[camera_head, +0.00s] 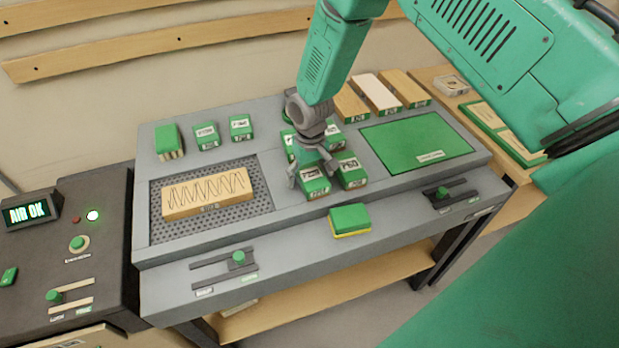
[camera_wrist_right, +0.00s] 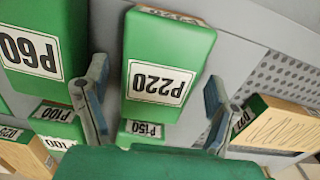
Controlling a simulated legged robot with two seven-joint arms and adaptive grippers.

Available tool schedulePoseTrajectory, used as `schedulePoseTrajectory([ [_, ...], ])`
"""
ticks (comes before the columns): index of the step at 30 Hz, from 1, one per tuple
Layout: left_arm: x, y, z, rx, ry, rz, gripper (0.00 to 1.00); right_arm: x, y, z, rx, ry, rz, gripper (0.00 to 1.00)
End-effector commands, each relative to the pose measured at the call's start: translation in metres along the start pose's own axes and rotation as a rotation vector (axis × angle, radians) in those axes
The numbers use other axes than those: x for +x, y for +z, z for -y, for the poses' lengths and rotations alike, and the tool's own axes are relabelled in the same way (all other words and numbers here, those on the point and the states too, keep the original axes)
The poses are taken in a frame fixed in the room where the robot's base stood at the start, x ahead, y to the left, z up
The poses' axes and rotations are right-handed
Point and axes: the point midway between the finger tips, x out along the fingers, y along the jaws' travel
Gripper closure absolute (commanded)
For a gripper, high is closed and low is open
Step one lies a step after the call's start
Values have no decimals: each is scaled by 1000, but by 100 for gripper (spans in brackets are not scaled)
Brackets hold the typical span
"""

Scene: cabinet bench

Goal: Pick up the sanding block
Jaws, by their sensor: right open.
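Several green blocks with white grit labels stand in a cluster on the grey bench top (camera_head: 295,240). The block marked P220 (camera_head: 315,187) is at the front left of the cluster, and the one marked P60 (camera_head: 351,173) is to its right. My right gripper (camera_head: 313,174) is over the cluster, open. In the right wrist view its fingers (camera_wrist_right: 147,96) are on either side of the P220 block (camera_wrist_right: 168,55), with nothing clamped. The P60 block (camera_wrist_right: 35,40) lies outside the left finger. A green block with a yellow underside (camera_head: 349,219) sits at the bench front. My left gripper is not in view.
A wooden board with zigzag lines (camera_head: 208,193) lies on a perforated panel (camera_head: 167,233) at left. A green mat (camera_head: 415,140) is to the right. Wooden blocks (camera_head: 377,92) stand behind. A control box (camera_head: 105,230) is at far left.

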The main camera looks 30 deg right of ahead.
Motion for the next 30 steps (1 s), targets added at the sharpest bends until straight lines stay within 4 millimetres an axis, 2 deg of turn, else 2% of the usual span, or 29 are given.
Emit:
schedulePoseTrajectory([
  [2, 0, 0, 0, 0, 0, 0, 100, 0, 0, 0, 0, 0, 0, 21],
  [5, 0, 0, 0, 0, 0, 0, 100, 0, 0, 0, 0, 0, 0, 52],
  [7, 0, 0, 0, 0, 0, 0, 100, 0, 0, 0, 0, 0, 0, 77],
  [8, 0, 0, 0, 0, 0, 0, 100, 0, 0, 0, 0, 0, 0, 80],
  [16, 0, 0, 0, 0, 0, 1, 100, -1, -1, 0, 1, 0, 0, 80],
  [19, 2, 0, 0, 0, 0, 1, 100, -9, -2, 0, 1, -1, -3, 80],
  [30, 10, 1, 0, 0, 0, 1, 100, -79, -1, 0, 0, -1, -4, 80],
])
